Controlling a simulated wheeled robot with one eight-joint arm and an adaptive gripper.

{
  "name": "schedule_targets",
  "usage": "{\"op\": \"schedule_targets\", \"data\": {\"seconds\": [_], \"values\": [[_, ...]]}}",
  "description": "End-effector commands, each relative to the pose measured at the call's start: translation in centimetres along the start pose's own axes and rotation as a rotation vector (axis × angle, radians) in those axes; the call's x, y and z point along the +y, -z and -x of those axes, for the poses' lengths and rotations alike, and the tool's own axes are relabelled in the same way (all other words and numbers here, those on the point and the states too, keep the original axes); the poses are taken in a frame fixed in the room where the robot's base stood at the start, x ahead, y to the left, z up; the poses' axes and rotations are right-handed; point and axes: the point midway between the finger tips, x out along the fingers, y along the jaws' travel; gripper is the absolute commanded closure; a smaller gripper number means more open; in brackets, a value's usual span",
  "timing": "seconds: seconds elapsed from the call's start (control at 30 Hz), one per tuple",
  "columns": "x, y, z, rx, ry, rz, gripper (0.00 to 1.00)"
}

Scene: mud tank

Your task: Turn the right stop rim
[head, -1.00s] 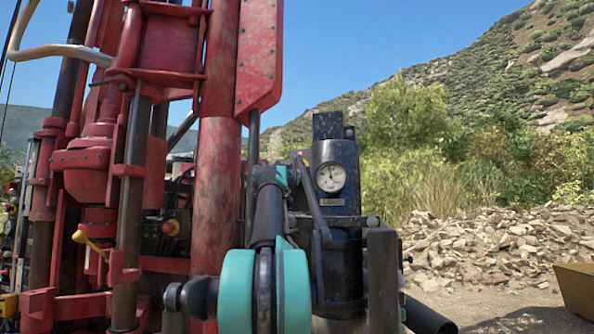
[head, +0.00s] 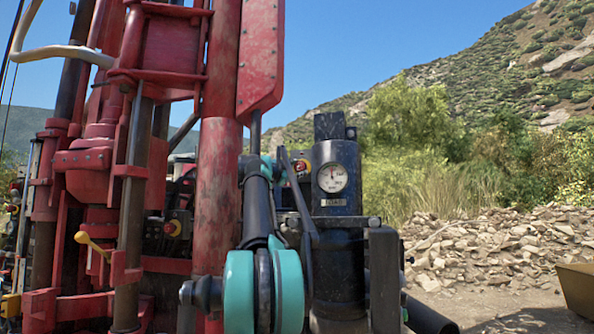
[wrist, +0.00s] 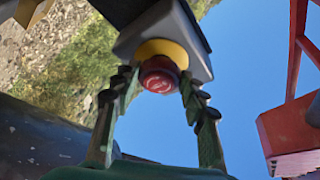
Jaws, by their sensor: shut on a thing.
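The right stop is a round red button with a yellow collar (wrist: 152,49) on a grey box (wrist: 188,45). In the wrist view its red rim (wrist: 160,75) sits between the two fingertips of my gripper (wrist: 158,86), which is shut on it from both sides. In the head view the right stop (head: 301,165) shows small, just left of the gauge and beside the end of my arm. My fingers are hard to make out there. Another red stop button (head: 172,228) sits on a dark box further left.
A black column with a round gauge (head: 332,178) stands right beside my arm. Red rig pipes (head: 217,210) rise close on the left, with a yellow-knobbed lever (head: 82,238). Rubble (head: 500,250) and a yellow bin (head: 578,290) lie at the right.

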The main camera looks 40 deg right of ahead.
Motion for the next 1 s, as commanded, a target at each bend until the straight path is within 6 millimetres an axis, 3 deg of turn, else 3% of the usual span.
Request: {"op": "schedule_targets", "data": {"seconds": [0.63,0.67,0.7,0.83,1.0], "values": [[-0.06,0.01,-0.04,0.001,-0.024,-0.056,0.86],[-0.06,0.01,-0.04,0.001,-0.024,-0.056,0.56],[-0.06,0.01,-0.04,0.001,-0.024,-0.056,0.51],[-0.06,0.01,-0.03,0.001,-0.023,-0.056,0.36],[-0.07,0.0,-0.02,0.0,-0.023,-0.056,0.36]]}}
